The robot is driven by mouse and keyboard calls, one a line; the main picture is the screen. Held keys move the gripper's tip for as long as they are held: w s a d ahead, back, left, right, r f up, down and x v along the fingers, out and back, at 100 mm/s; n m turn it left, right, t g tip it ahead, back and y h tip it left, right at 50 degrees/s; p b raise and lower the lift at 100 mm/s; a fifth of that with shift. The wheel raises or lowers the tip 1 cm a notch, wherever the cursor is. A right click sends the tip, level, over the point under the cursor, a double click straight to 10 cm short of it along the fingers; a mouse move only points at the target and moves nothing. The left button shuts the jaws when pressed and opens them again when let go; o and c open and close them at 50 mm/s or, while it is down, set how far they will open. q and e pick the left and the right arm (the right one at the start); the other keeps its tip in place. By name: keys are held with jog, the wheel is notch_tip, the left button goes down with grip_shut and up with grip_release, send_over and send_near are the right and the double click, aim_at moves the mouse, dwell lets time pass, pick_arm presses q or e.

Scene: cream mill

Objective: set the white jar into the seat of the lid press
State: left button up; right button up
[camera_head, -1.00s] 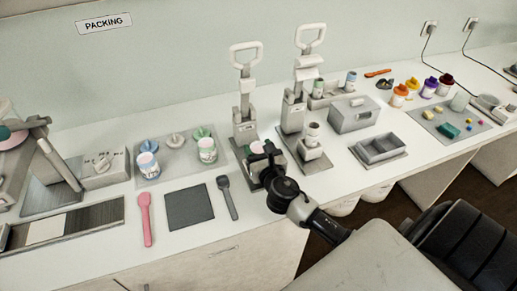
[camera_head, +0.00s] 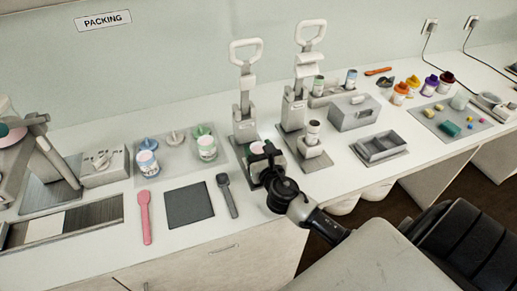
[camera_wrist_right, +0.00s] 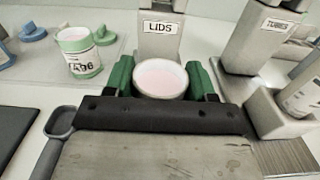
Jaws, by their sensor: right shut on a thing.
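The white jar (camera_head: 258,147) is open at the top with pale pink contents. It also shows in the right wrist view (camera_wrist_right: 160,78), upright between green fingers. My right gripper (camera_head: 264,156) is shut on it, in front of the lid press (camera_head: 244,105). The press column carries a "LIDS" sign in the right wrist view (camera_wrist_right: 162,28). The jar is at the seat area at the foot of the press. The seat is mostly hidden by the jar and gripper, so I cannot tell whether the jar touches it. My left gripper is not in view.
A second press (camera_head: 293,108), signed "TUBES", stands close on the right with a tube holder (camera_head: 312,155).

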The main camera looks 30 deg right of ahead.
jog(key=shift+f, duration=0.2)
dwell(0.5)
jog(key=o, duration=1)
jog(key=shift+o, duration=0.2)
notch_tip(320, 180, up, 6)
jog(key=p, duration=0.6)
